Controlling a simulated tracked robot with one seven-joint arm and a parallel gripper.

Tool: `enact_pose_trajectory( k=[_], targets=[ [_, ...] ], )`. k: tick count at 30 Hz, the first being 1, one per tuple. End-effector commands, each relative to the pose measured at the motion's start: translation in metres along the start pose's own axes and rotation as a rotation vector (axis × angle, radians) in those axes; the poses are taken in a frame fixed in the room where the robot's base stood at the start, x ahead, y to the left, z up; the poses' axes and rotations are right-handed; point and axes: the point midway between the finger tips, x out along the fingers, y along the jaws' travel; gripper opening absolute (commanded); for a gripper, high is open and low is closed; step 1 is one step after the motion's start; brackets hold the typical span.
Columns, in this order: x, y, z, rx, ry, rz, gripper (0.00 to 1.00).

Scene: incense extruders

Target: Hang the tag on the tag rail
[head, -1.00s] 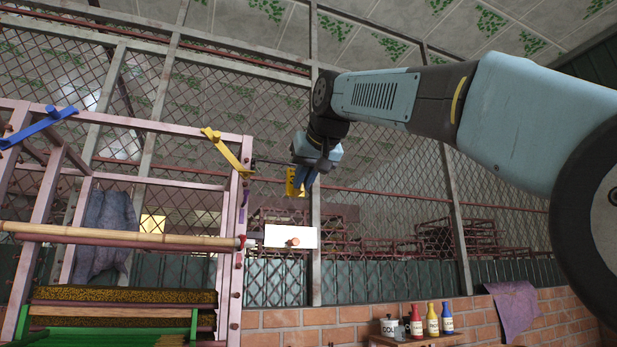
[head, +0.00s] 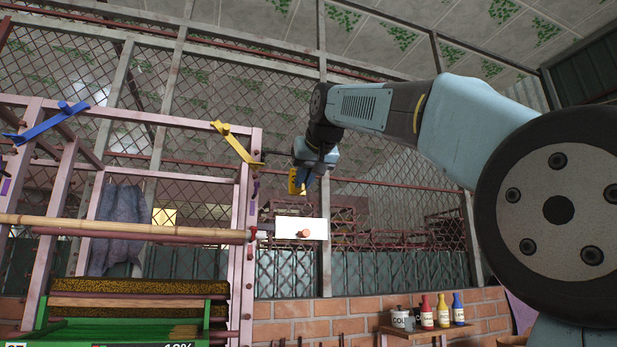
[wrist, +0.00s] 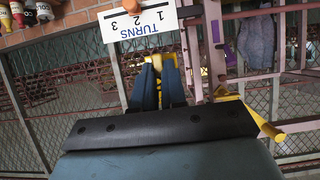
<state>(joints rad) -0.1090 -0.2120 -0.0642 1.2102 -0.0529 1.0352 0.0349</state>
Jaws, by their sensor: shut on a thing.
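My gripper (head: 303,180) is shut on a yellow tag (head: 296,182) and holds it up in the air to the right of the pink frame. The tag shows partly between the blue fingers (wrist: 160,82) in the wrist view, mostly hidden by them. A thin dark rod (head: 274,153) sticks out from the frame's right post towards my gripper; it may be the tag rail, but I cannot tell for sure. The tag appears apart from the frame, slightly below the level of this rod.
A white board (head: 290,229), marked TURNS 1 2 3 in the wrist view (wrist: 140,20), sits below the tag with an orange knob. The pink frame (head: 248,200) carries a yellow lever (head: 236,142) and blue lever (head: 45,123). Bottles (head: 443,311) stand on a shelf at lower right.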

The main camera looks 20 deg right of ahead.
Motion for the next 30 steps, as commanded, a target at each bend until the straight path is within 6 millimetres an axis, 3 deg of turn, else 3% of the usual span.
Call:
enact_pose_trajectory(
  k=[20, 30],
  targets=[
    [0.039, 0.001, -0.020, 0.000, 0.000, 0.002, 0.00],
    [0.047, 0.001, -0.002, 0.001, -0.001, 0.001, 0.00]
  ],
)
